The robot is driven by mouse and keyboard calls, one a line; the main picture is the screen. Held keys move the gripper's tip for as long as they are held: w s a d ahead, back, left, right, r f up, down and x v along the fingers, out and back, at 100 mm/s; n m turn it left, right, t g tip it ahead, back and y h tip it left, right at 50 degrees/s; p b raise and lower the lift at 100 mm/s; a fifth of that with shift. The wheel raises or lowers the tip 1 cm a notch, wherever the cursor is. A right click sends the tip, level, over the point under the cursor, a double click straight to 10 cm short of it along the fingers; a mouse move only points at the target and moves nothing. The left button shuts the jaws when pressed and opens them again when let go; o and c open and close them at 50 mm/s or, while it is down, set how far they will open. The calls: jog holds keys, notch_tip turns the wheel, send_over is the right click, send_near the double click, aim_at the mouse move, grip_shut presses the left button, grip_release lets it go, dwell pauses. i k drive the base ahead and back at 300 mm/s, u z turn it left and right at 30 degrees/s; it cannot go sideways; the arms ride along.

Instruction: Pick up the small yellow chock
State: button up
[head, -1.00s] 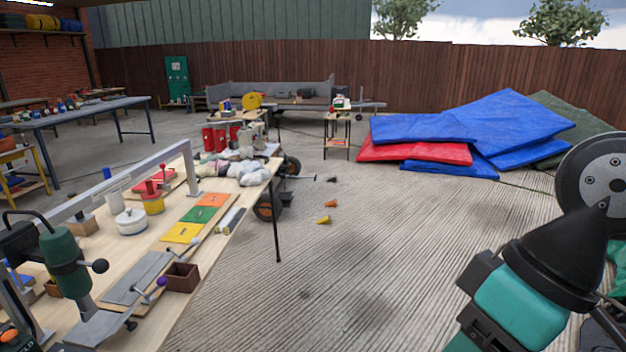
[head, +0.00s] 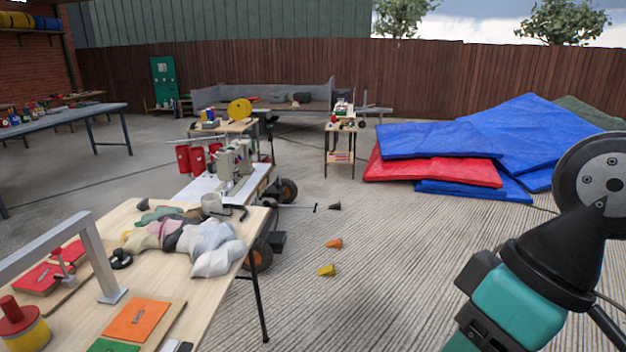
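A small yellow chock (head: 326,270) lies on the ribbed ground, right of the workbench's legs and near a black wheel. An orange chock (head: 333,243) lies just behind it, and a dark chock or cone (head: 335,206) lies farther back. My arm is at the right edge of the head view, well apart from the chocks. No gripper fingers show in this view, so I cannot see whether the gripper holds anything.
A workbench (head: 178,284) with cloth bundles and coloured plates fills the left front. A sewing machine stands on a trailer behind it. Blue and red mats (head: 436,171) are stacked at right. A small table (head: 340,150) stands behind the chocks. The ground ahead is open.

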aim_at(330, 270)
jog(key=i, duration=3.95)
jog(key=z, duration=0.3)
